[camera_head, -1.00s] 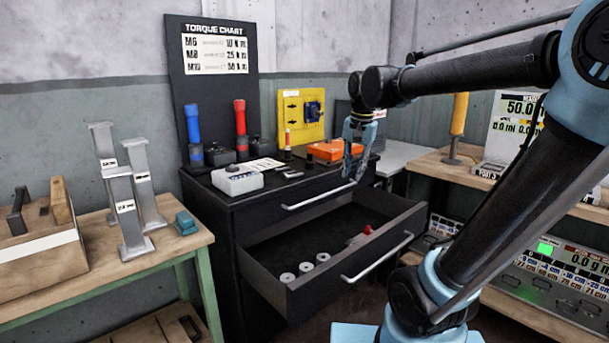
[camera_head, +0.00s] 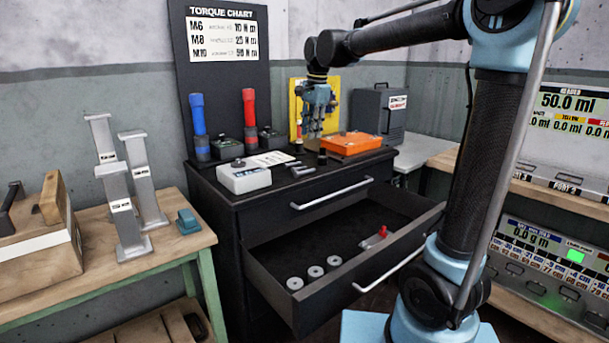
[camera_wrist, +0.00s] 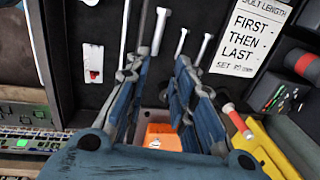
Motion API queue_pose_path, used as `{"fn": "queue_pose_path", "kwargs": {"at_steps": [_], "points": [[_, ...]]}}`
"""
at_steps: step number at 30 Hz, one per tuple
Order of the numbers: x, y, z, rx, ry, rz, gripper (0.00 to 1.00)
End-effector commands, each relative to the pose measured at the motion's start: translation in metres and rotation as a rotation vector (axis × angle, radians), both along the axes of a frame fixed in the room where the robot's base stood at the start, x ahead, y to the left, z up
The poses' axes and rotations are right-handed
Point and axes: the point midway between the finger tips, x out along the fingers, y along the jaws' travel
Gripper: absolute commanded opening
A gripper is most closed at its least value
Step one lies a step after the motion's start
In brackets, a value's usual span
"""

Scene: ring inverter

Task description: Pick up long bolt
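Several pale bolts lie on the black cabinet top in the wrist view, beside a white bolt-length sheet (camera_wrist: 251,37). The leftmost bolt (camera_wrist: 159,29) seems longest; its lower end is close to or hidden by a finger. A middle bolt (camera_wrist: 181,41) and a right bolt (camera_wrist: 205,47) show partly. In the head view the bolts (camera_head: 299,169) are small dark shapes next to the sheet, and their lengths cannot be told. My gripper (camera_head: 314,134) is above the cabinet top, pointing down. Its blue fingers are spread and empty in the wrist view (camera_wrist: 160,78).
An orange case (camera_head: 351,143) lies below and right of my gripper, before a yellow panel (camera_head: 330,90). A white box (camera_head: 243,177) and red and blue torque tools stand left. The open drawer (camera_head: 345,240) holds several washers and a red-topped item.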

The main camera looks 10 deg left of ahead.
Motion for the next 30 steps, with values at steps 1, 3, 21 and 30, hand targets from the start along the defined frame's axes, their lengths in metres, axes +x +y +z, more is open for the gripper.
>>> {"fn": "queue_pose_path", "kwargs": {"at_steps": [1,3,21,30], "points": [[0.002,-0.001,-0.009,0.000,0.000,-0.003,0.23],[0.004,-0.001,-0.022,0.000,0.000,-0.005,0.23],[0.012,0.004,-0.091,0.000,0.000,-0.008,0.23],[0.015,0.005,-0.128,0.000,0.000,-0.007,0.23]]}}
